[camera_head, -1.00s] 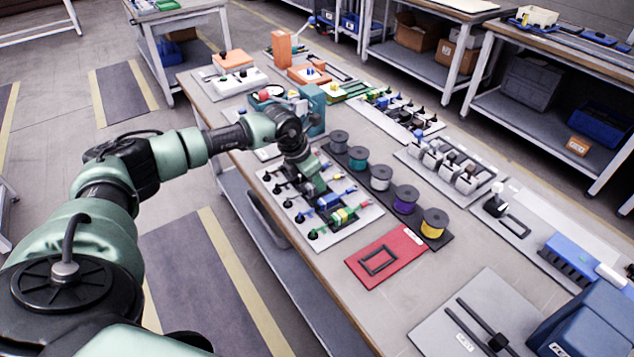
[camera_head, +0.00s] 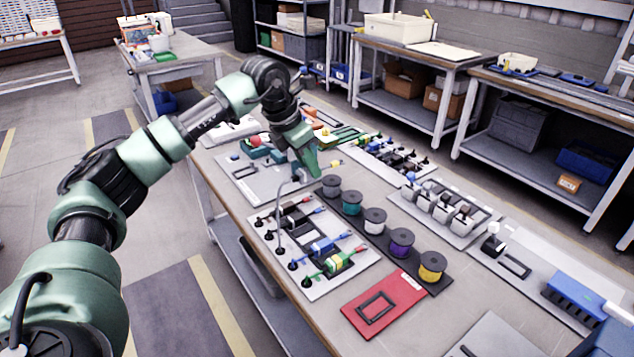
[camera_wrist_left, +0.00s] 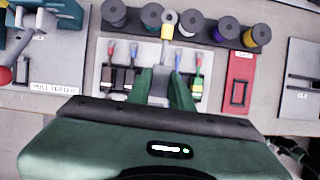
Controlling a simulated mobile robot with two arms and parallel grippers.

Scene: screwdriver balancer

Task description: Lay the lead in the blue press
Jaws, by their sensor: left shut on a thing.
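My left gripper (camera_head: 308,168) is shut on a thin grey lead (camera_head: 279,215), which hangs down in a curve in front of the lead board. In the left wrist view the closed fingertips (camera_wrist_left: 167,80) point up the picture. A ring end with a yellow sleeve (camera_wrist_left: 168,30) shows beyond them. A lever with a blue knob (camera_head: 303,71) shows just behind my gripper in the head view; my wrist hides most of what it belongs to, so I cannot make out the blue press clearly. My right gripper is not in view.
A white board (camera_head: 338,284) with several coloured leads lies below the gripper. Several wire spools (camera_head: 374,221) stand in a row beside it. A red mat (camera_head: 400,289) lies nearer. A pull tester plate (camera_head: 240,168) lies left of the gripper. Blue bins stand at far right.

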